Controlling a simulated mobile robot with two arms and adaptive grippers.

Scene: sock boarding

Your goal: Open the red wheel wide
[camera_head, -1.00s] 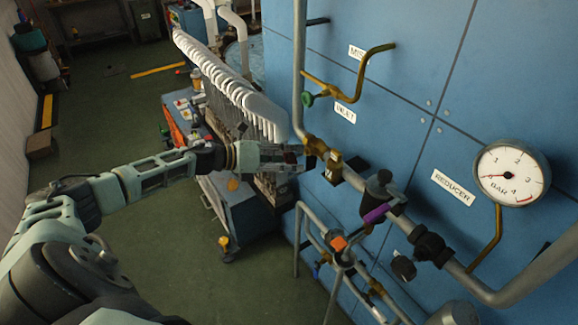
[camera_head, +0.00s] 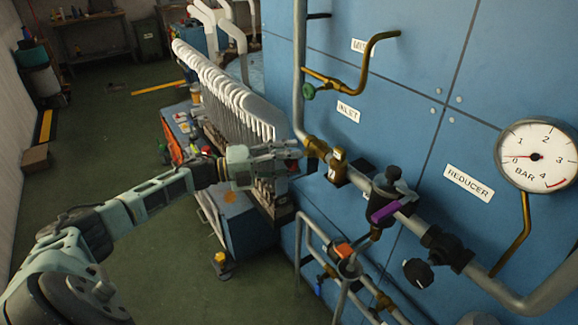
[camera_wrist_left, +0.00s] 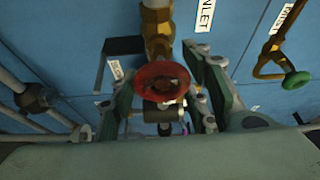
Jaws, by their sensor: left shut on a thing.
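The red wheel (camera_wrist_left: 160,82) is a round handwheel with a dark hub, below a brass valve body (camera_wrist_left: 157,30) in the left wrist view. My left gripper (camera_wrist_left: 155,72) has one finger on each side of the wheel and is shut on it. In the head view my left gripper (camera_head: 292,150) reaches in from the left to the brass inlet valve (camera_head: 323,153), and its fingers hide most of the wheel. My right gripper is in neither view.
A blue panel (camera_head: 420,60) carries pipes, a green handwheel (camera_head: 309,92), a purple lever (camera_head: 384,212) and a pressure gauge (camera_head: 537,156) with its needle near 0. A rack of white sock boards (camera_head: 225,85) stands behind my left gripper. Lower pipes (camera_head: 318,218) run below the valve.

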